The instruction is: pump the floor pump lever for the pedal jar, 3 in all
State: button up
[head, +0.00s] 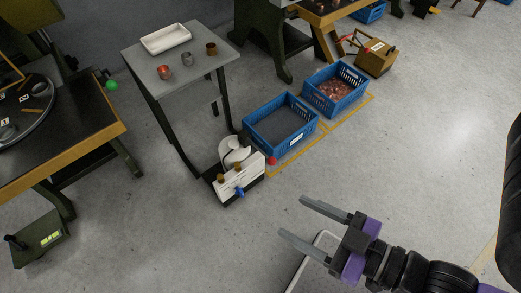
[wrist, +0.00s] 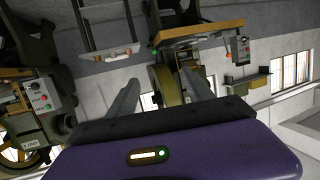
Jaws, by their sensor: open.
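A white unit (head: 236,183) stands on the floor at the centre, with a curved white part on top, brass-coloured fittings, a red knob (head: 272,160) and a blue knob (head: 240,191). A low dark green box (head: 42,246) with lit yellow-green marks and a short black handle (head: 14,242) sits on the floor at lower left. I cannot tell for sure which is the floor pump or the pedal jar. My gripper (head: 292,217) is open and empty, right of the white unit and apart from it. In the wrist view its fingers (wrist: 160,92) stand apart with nothing between them.
A grey table (head: 205,55) holds a white tray (head: 166,40) and several small cups. Two blue crates (head: 262,142) (head: 318,98) stand on a yellow-marked floor area. A dark bench (head: 95,120) is at left. The floor in front is clear.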

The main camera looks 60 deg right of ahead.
grip_shut()
dwell(1.4)
